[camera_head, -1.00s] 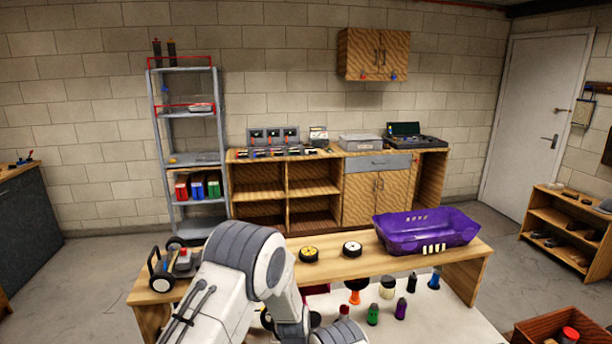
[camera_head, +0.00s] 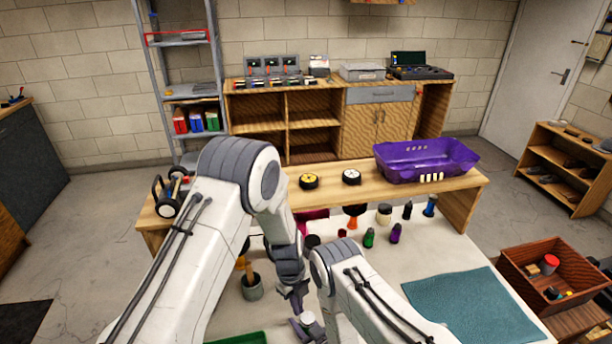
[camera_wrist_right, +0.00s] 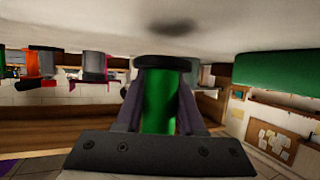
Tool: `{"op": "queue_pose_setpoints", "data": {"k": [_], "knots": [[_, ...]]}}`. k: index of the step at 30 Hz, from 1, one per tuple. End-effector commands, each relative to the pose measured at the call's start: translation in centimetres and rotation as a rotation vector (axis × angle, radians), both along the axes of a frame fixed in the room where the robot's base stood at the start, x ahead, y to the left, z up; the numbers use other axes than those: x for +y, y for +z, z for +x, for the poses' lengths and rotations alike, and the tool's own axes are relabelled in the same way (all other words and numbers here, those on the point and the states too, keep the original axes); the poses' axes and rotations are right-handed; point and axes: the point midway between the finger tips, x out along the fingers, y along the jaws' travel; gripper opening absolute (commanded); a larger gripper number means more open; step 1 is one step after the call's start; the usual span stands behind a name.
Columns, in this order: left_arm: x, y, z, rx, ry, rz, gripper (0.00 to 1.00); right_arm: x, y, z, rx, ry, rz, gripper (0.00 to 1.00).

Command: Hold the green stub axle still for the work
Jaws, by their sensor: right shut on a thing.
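The green stub axle (camera_wrist_right: 158,105) shows in the right wrist view as a green cylinder with a dark flange at its upper end. My right gripper (camera_wrist_right: 158,112) is shut on it, with one finger on each side. In the head view, my right gripper (camera_head: 306,326) is low at the front, close to a small pale round piece (camera_head: 308,318); I cannot tell whether that is part of the axle. My left gripper (camera_head: 297,298) points down just above and beside the right one. Its jaws are too small to read.
A pot (camera_head: 251,287) is left of my grippers. A teal mat (camera_head: 470,310) lies clear at right, and a green edge (camera_head: 245,338) shows at the front.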

Motion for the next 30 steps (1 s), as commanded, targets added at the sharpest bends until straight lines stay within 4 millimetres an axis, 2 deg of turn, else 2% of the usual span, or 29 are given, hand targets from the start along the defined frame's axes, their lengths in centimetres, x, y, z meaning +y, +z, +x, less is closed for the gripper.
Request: {"op": "queue_pose_setpoints", "data": {"k": [11, 24, 30], "knots": [[0.6, 0.2, 0.4, 0.004, 0.000, 0.000, 0.00, 0.1, 0.2, 0.1, -0.005, 0.001, 0.003, 0.00], [0.2, 5.0, 0.0, -0.002, -0.002, -0.001, 0.00, 0.1, 0.1, 0.1, -0.003, 0.001, 0.001, 0.00], [0.1, 6.0, -0.2, 0.001, -0.001, 0.000, 0.00, 0.1, 0.1, 0.0, -0.003, 0.001, 0.001, 0.00]]}}
